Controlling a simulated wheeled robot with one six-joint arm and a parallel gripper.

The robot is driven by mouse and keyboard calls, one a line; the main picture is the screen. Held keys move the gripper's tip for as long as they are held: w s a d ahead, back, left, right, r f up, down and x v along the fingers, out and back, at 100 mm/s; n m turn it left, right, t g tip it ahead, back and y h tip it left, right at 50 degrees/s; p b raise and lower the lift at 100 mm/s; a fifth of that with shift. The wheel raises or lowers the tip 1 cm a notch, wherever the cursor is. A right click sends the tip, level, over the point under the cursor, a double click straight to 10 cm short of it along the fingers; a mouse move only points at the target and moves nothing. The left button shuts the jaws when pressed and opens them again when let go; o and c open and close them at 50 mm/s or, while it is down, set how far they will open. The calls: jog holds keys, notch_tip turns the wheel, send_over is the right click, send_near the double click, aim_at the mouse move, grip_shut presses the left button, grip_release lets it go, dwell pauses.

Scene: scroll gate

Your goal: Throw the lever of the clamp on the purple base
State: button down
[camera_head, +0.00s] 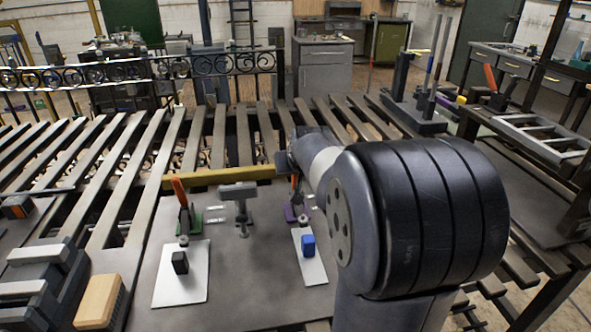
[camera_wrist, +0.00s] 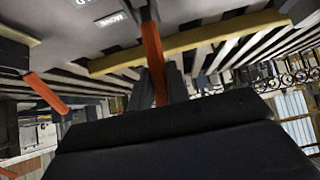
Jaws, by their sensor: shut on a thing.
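The clamp on the purple base (camera_head: 290,213) stands at the back of the metal work plate, partly hidden by my arm in the head view. Its orange lever (camera_wrist: 154,55) stands up between my fingers in the wrist view. My gripper (camera_wrist: 160,84) is shut on this lever. In the head view only a sliver of the lever (camera_head: 294,183) shows beside my arm, and my fingertips are hard to make out. A second clamp, on a green base (camera_head: 190,219), stands to the left with its orange lever (camera_head: 179,191) leaning slightly left.
A yellow bar (camera_head: 215,179) runs behind the clamps. A grey T-shaped post (camera_head: 239,193) stands between them. A white plate (camera_head: 166,292) with a black block and another (camera_head: 314,272) with a blue block lie in front. A wooden block (camera_head: 100,302) sits front left.

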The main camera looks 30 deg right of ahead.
jog(key=c, duration=1.4)
grip_release()
jog(key=shift+o, duration=0.2)
jog(key=v, duration=1.1)
